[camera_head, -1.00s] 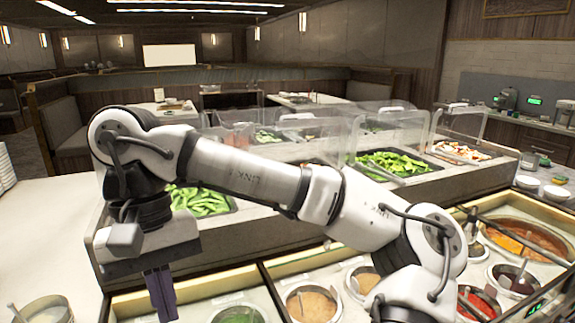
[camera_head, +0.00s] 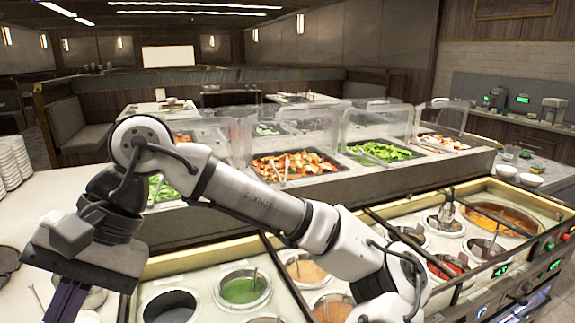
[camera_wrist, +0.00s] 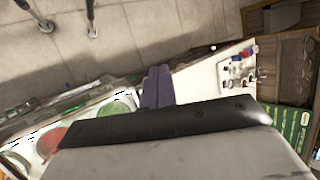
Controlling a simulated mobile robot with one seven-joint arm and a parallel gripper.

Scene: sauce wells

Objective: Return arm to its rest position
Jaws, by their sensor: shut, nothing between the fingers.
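My gripper (camera_head: 68,300) hangs at the lower left of the head view, at the end of my bent arm. Its purple fingers are together and hold nothing. They point down, in front of the pale counter, and their tips are cut off by the frame edge. In the wrist view the shut fingers of my gripper (camera_wrist: 158,86) show at the middle, with floor tiles beyond. A metal pot, partly hidden behind the gripper, stands on the counter.
The sauce station has wells with green sauce (camera_head: 243,288), orange soup (camera_head: 503,220) and red sauce (camera_head: 446,266). Behind it stands a salad bar with clear guards (camera_head: 378,122). Stacked white plates (camera_head: 14,160) stand at far left. The pale counter (camera_head: 50,190) has bare room.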

